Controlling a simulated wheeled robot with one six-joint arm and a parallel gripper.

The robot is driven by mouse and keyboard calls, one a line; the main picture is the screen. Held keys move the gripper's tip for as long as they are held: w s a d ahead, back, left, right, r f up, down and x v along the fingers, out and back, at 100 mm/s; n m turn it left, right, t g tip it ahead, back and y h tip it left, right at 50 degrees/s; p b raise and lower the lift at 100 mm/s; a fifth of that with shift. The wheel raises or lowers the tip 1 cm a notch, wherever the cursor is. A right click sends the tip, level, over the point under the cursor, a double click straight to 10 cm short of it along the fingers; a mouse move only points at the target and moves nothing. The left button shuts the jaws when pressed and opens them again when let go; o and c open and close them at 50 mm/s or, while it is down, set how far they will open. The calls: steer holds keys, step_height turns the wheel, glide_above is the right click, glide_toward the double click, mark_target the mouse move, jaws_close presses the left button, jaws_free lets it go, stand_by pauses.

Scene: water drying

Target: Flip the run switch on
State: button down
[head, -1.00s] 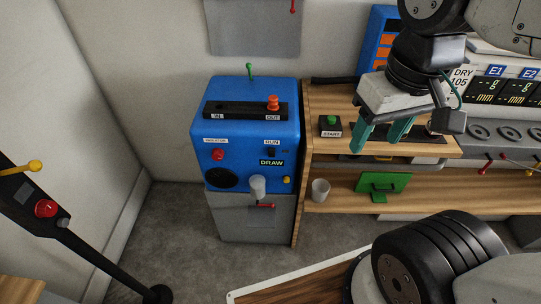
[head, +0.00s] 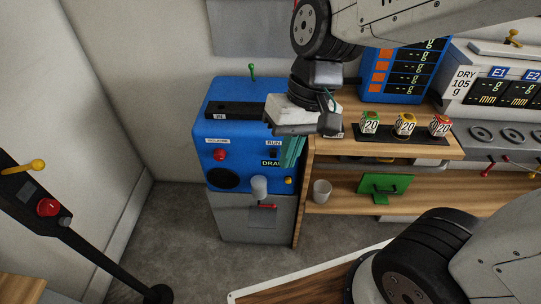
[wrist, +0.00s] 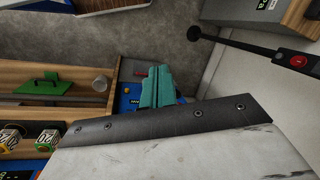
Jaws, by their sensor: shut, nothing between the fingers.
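The blue machine (head: 226,167) stands against the wall in the head view. Its small dark run switch (head: 273,153) sits under the RUN label (head: 273,142) on the front face, above the DRAW label. My gripper (head: 291,164) is shut and empty, with its teal fingers just right of the switch, in front of the machine's right edge. I cannot tell whether the fingers touch the panel. In the wrist view the shut fingers (wrist: 158,88) point toward the blue front (wrist: 126,93) and hide part of it; the run switch cannot be made out there.
A black post (head: 110,265) with a yellow lever is at left.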

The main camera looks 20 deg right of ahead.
steer(key=w+a+f+m+t+y, duration=0.2)
steer(key=w+a+f+m+t, duration=0.3)
steer(key=w+a+f+m, duration=0.75)
steer(key=w+f+m+t+h, duration=0.1)
steer(key=w+f+m+h, duration=0.2)
steer(key=w+f+h, duration=0.3)
steer(key=s+d+m+h, duration=0.2)
steer(key=d+m+h, duration=0.3)
steer(key=d, duration=0.4)
steer(key=shift+s+m+g+h, duration=0.3)
steer(key=shift+s+m+g, duration=0.1)
steer(key=shift+m, duration=0.25)
steer(key=shift+d+r, duration=0.1)
